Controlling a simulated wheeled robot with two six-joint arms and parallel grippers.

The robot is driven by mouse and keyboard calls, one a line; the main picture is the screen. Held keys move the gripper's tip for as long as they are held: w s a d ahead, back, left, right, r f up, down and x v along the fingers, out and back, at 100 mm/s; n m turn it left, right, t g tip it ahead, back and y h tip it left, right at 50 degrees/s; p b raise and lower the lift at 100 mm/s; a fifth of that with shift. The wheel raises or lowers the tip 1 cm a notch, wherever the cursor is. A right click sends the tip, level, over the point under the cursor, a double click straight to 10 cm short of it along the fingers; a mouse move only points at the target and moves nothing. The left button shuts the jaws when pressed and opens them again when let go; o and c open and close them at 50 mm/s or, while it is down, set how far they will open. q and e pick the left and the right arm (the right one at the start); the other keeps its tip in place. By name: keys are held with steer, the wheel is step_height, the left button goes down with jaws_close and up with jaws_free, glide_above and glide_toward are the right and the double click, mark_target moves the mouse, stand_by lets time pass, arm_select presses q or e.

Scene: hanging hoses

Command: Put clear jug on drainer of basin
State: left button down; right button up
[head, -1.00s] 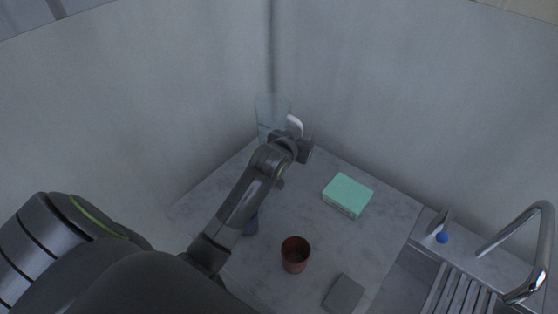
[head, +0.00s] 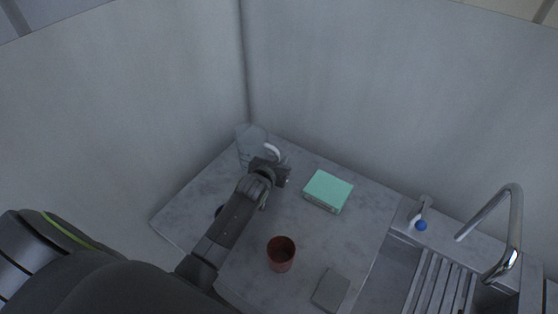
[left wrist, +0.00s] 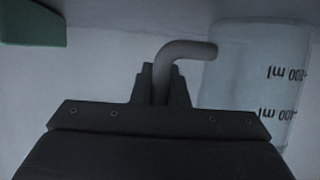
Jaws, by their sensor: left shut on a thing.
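The clear jug (head: 249,141) is at the back corner of the marble counter (head: 190,204) in the head view. Its pale handle (head: 273,151) faces right. My left gripper (head: 277,165) is shut on that handle. The left wrist view shows the handle (left wrist: 163,84) between the fingers and the clear body with printed volume marks (left wrist: 255,80). I cannot tell whether the jug touches the counter. The slatted drainer (head: 439,285) lies in the basin at the lower right. My right gripper is not in view.
A mint-green box (head: 328,191) lies right of the gripper. A red-brown cup (head: 281,253) and a flat grey block (head: 331,289) stand nearer the front. A chrome tap (head: 514,225) arches over the basin's right side. A blue-tipped fitting (head: 421,224) is behind the basin.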

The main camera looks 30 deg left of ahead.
arm_select(q)
steer(key=shift+f, duration=0.15)
steer(key=c, duration=1.4)
jaws_free()
steer(key=shift+r, duration=0.2)
steer(key=b+v, duration=0.1)
steer(key=v, duration=1.1)
